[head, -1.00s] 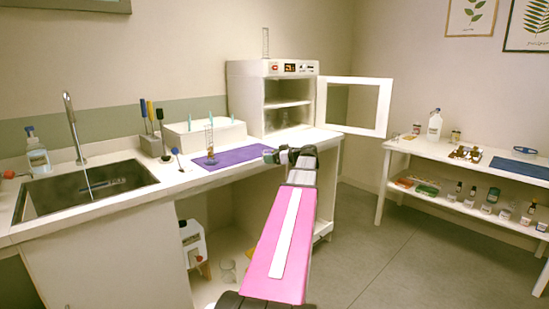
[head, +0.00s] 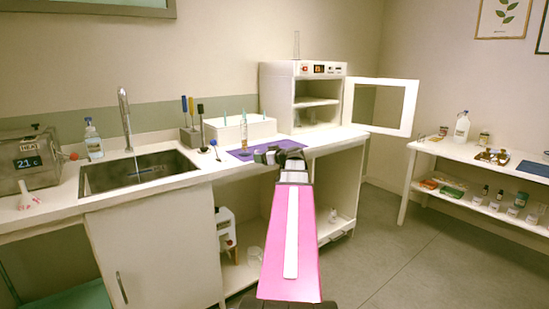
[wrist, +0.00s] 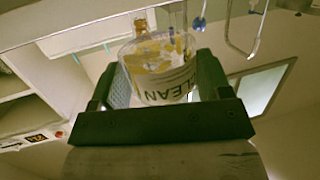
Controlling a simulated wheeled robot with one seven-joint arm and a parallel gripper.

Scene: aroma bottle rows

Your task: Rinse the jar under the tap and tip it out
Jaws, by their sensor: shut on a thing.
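In the wrist view, a clear glass jar (wrist: 158,62) with a label reading "CLEAN" sits between the two fingers of my gripper (wrist: 162,84), which is shut on it. Yellow-brown patches show in or through the glass. In the head view my gripper (head: 279,152) is near the counter's front edge by the purple mat; the jar cannot be made out there. The metal tap (head: 126,118) rises behind the sink (head: 135,172), well left of my gripper. I cannot tell whether water runs.
A glass cylinder (head: 244,135) stands on the purple mat (head: 232,154). A soap bottle (head: 93,140) and a box with a display (head: 28,163) stand left of the tap. A cabinet with an open door (head: 382,105) is at right. Open floor (head: 390,240) lies at the right.

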